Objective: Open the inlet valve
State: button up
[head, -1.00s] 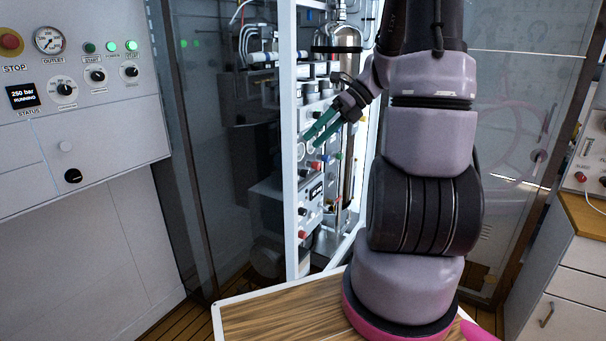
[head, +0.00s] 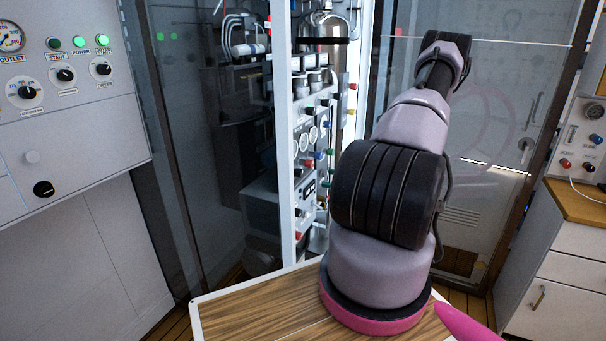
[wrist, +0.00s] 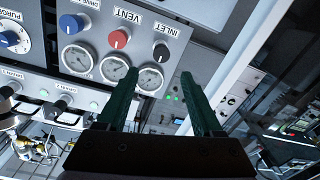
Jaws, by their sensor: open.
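The inlet valve is a black knob (wrist: 161,53) beside an upside-down INLET label on a light panel (wrist: 176,62) in the wrist view. A red knob (wrist: 118,39) labelled VENT and a blue knob (wrist: 71,23) sit to its left. Round gauges (wrist: 115,67) are below the knobs. My gripper (wrist: 158,77) is open and empty, its two green fingers apart and pointing up the picture. The inlet knob appears between and above the fingertips, with no visible contact. The gripper does not show in the head view.
The fill panel (head: 308,150) stands in an open white frame (head: 283,130) in the head view. Glass panes (head: 200,150) flank it. A wooden-topped surface (head: 265,310) is in front. A black lever (wrist: 12,90) and other fittings crowd the left of the wrist view.

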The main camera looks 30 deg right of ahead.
aim_at(303, 173)
jog(key=x, duration=1)
jog(key=shift+s+a, duration=0.1)
grip_shut()
